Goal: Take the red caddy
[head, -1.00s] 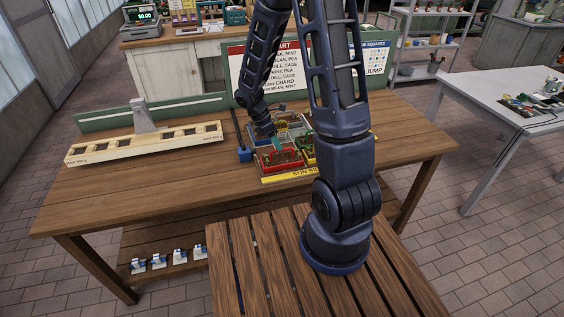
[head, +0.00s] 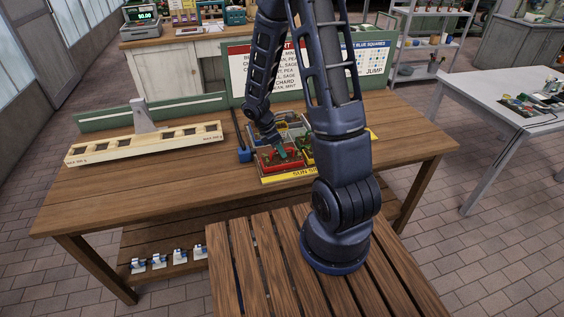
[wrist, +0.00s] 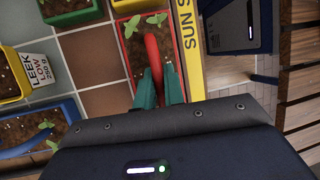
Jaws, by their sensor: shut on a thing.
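The red caddy (head: 266,163) sits at the front of the tiled board on the wooden table, by the yellow "SUN S..." strip. In the wrist view its red handle (wrist: 152,48) arches over dark soil with green seedlings. My gripper (wrist: 159,88) has its green fingertips on either side of this handle and is shut on it. The gripper also shows in the head view (head: 284,153), low over the caddy. The caddy appears to rest on the board; I cannot tell whether it is lifted at all.
Nearby in the wrist view are a yellow caddy (wrist: 12,75) labelled LEEK LOW 250 g, a green caddy (wrist: 72,18) and a blue caddy (wrist: 68,108). A wooden rack (head: 148,146) with square slots stands left. The table's front left is clear.

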